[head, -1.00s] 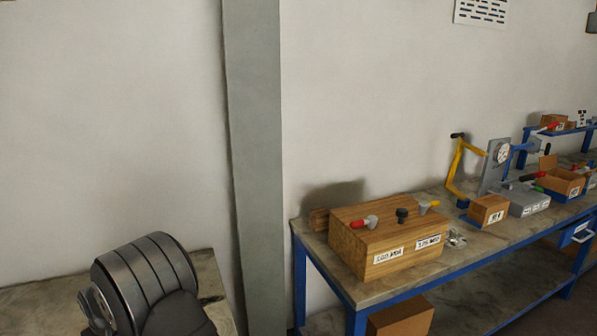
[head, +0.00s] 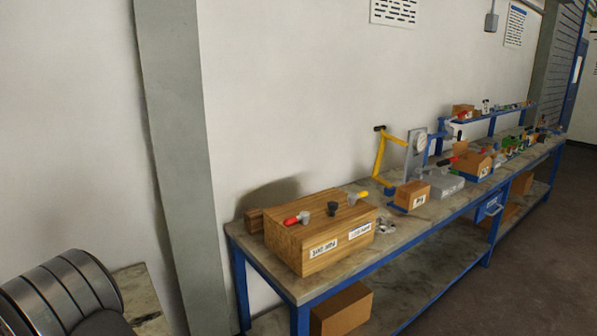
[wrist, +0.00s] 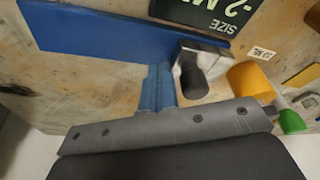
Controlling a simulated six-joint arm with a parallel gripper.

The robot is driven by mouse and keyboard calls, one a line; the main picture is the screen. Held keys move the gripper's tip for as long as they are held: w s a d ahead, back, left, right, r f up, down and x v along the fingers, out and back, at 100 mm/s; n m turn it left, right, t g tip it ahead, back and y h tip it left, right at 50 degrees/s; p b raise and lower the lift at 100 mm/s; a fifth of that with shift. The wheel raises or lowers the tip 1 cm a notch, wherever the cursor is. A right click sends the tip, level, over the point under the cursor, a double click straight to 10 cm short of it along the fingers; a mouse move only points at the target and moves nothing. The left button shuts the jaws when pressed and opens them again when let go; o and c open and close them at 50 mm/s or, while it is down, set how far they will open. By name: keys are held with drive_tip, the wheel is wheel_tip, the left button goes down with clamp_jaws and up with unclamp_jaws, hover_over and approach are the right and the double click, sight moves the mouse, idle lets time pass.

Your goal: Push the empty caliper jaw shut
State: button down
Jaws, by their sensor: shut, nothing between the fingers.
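In the wrist view, my gripper (wrist: 160,72) shows as two narrow blue fingers side by side, shut with nothing between them. They reach up from a grey bolted bar to the lower edge of a long blue plate (wrist: 110,35). Whether they touch it I cannot tell. Just right of the fingertips is a grey metal block with a black knob (wrist: 195,80). A dark sign reading "SIZE" (wrist: 205,14) lies above it. I cannot tell for sure which of these parts is the caliper jaw. My gripper is not in the head view, and I cannot make out the caliper there.
In the wrist view, a yellow cylinder (wrist: 249,78) and a green knob (wrist: 291,122) stand at the right over a wooden surface. In the head view, a long blue-framed bench carries a wooden box (head: 318,247) with knobs, a yellow bracket (head: 379,157) and several smaller boxes. A grey pillar (head: 175,150) stands left.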

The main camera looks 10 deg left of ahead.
drive_tip(key=shift+w+d+r, duration=0.1)
drive_tip(key=shift+w+d, duration=0.05)
wheel_tip(320, 180, up, 9)
idle(0.7)
drive_tip(key=shift+f, duration=0.25)
wheel_tip(320, 180, down, 9)
drive_tip(key=shift+r, duration=0.15)
idle(0.3)
